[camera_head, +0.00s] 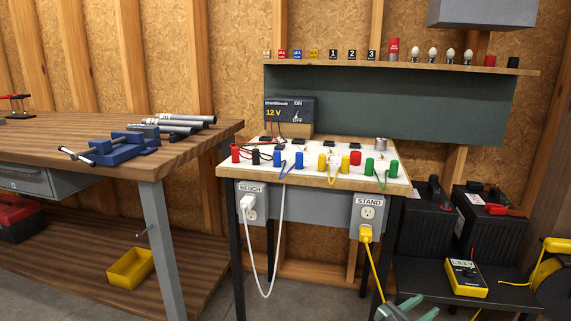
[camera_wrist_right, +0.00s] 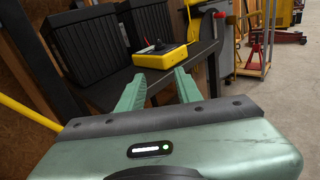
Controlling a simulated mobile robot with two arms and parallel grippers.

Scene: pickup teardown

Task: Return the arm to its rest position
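My right gripper (camera_head: 424,306) shows at the bottom edge of the head view, low in front of the stand. Its two green fingers also show in the right wrist view (camera_wrist_right: 156,84), spread apart with nothing between them. The fingers point toward the dark shelf (camera_wrist_right: 100,88) and the yellow meter (camera_wrist_right: 160,55); the gap to them is hard to judge. My left gripper is in neither view.
The test stand (camera_head: 310,166) carries colored terminals. A yellow cord (camera_head: 374,262) hangs from the STAND outlet close to my right gripper. Black batteries (camera_head: 424,217) and a yellow meter (camera_head: 466,278) are at right. A wooden workbench (camera_head: 60,133) is at left.

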